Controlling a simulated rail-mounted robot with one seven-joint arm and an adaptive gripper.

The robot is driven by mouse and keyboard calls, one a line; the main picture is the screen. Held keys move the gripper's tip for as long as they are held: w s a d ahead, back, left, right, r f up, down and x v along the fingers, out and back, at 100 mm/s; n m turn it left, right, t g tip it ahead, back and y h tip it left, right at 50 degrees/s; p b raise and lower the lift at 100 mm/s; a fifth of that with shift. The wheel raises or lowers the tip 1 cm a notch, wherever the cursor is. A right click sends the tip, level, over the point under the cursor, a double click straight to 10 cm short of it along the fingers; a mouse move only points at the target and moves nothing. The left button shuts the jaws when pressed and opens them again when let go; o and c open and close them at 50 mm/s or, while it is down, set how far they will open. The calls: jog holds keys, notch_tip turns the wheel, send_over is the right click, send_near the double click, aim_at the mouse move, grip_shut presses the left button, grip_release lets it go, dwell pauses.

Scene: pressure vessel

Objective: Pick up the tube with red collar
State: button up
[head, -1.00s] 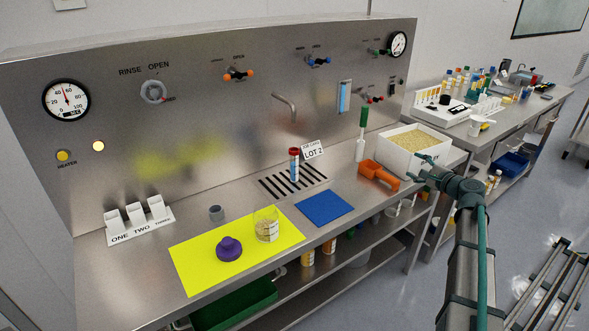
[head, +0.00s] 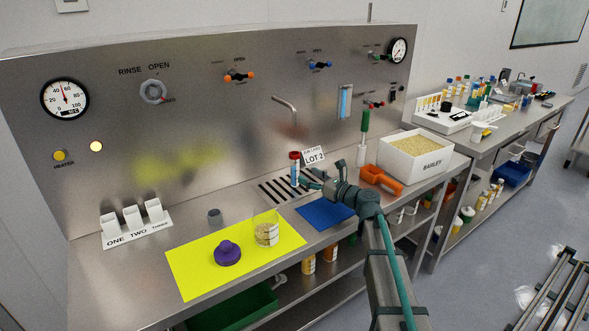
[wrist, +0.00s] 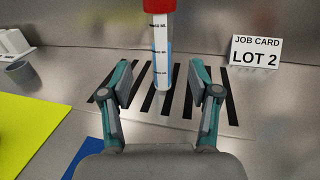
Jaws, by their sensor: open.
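The tube with red collar (head: 295,167) stands upright over the slotted drain (head: 273,188) in front of the job card. In the wrist view the tube (wrist: 160,52) shows a red collar at the top, a clear body with graduation marks and some blue at its side. My gripper (head: 313,180) is close to the tube on its right side in the head view. In the wrist view my gripper (wrist: 161,88) is open, with its two teal fingers apart. The tube appears between and beyond the fingertips, and I see no contact.
The "LOT 2" job card (wrist: 256,50) stands right of the tube. A blue mat (head: 322,213) lies in front, a yellow mat (head: 190,275) with a purple object (head: 228,253) and a glass beaker (head: 266,232) to the left. An orange scoop (head: 380,178) and a barley bin (head: 414,158) are right.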

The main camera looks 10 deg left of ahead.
aim_at(298, 171)
jog(key=shift+p+x, duration=0.75)
jog(key=shift+x, duration=3.25)
jog(key=shift+d+f, duration=0.15)
jog(key=c, duration=1.2)
